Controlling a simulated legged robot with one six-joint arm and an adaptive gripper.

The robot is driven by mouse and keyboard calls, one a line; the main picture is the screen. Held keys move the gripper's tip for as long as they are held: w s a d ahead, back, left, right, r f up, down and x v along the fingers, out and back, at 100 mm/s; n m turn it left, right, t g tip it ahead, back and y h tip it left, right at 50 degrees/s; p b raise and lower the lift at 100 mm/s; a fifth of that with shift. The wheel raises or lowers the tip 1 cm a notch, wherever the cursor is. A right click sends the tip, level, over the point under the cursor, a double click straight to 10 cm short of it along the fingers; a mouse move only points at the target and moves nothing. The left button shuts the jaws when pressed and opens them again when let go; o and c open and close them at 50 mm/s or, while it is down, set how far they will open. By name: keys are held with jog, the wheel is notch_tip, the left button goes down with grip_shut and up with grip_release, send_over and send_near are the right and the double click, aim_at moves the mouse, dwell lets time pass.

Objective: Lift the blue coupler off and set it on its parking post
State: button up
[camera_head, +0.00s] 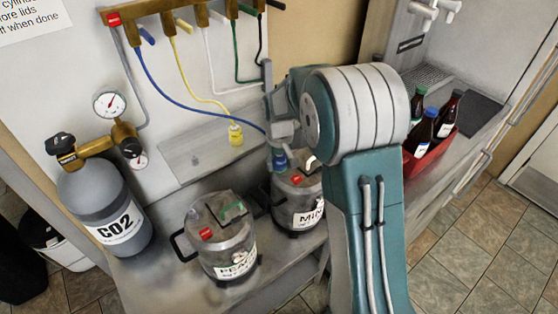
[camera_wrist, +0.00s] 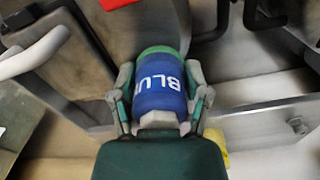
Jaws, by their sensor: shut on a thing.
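The blue coupler (camera_wrist: 160,85) is between the two fingers of my gripper (camera_wrist: 160,100) in the wrist view, with white "BLU" lettering and a green band at its far end. My gripper is shut on it. In the head view the blue coupler (camera_head: 280,160) shows below my gripper (camera_head: 282,146), at the top of the steel keg labelled "MIN" (camera_head: 284,212). A blue hose (camera_head: 185,100) runs toward it from the wall manifold. I cannot tell whether the coupler still touches the keg. I cannot make out an empty parking post.
A yellow coupler (camera_head: 236,134) sits by the back panel. A red crate (camera_head: 433,152) of bottles stands right of my arm. Several hoses hang behind.

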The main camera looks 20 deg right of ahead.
jog(key=shift+r, duration=0.1)
jog(key=shift+r, duration=0.3)
notch_tip(320, 180, up, 2)
jog(key=shift+r, duration=0.2)
jog(key=s+d+r, duration=0.2)
jog(key=s+r, duration=0.7)
jog(key=s, duration=0.5)
jog(key=shift+r, duration=0.4)
